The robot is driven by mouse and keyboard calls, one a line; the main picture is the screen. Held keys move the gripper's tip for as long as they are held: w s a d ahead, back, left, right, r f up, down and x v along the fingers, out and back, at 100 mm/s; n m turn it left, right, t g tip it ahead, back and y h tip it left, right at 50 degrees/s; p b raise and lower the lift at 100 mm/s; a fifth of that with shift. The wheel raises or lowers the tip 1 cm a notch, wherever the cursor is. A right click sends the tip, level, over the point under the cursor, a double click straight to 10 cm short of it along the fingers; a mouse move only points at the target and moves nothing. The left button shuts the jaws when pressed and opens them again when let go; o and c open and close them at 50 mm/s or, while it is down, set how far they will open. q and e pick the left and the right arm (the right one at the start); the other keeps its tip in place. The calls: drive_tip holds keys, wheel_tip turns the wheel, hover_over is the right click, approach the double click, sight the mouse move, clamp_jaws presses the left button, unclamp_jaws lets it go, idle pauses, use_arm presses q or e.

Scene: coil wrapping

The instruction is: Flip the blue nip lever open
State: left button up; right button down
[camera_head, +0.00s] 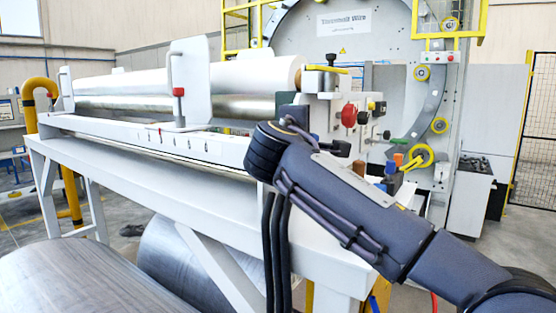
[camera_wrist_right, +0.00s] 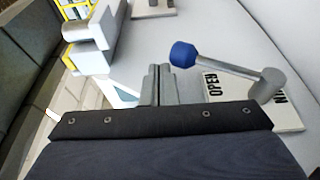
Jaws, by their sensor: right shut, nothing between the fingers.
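In the right wrist view the nip lever has a round blue knob (camera_wrist_right: 183,55) on a grey rod (camera_wrist_right: 225,68), which runs right to a grey pivot post (camera_wrist_right: 268,85). The post stands by a white plate (camera_wrist_right: 288,118) lettered "OPEN" and, partly cut off, "NI". My right gripper (camera_wrist_right: 158,78) is shut and empty, its fingertips just left of and below the knob, with no clear contact. In the head view my right arm reaches to the machine's near end; its wrist hides the fingers, and I cannot make out the blue lever there. My left gripper is out of view.
The white machine frame (camera_head: 110,140) carries long silver rollers (camera_head: 130,90). A panel with a red knob (camera_head: 349,115) stands just beyond my right wrist. A large wheel with yellow rollers (camera_head: 439,125) is behind. A grey block (camera_wrist_right: 95,40) stands left of my fingers in the wrist view.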

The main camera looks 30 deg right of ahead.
drive_tip(key=b+v, duration=0.2)
drive_tip(key=v, duration=0.6)
drive_tip(key=shift+w, duration=0.1)
idle(0.6)
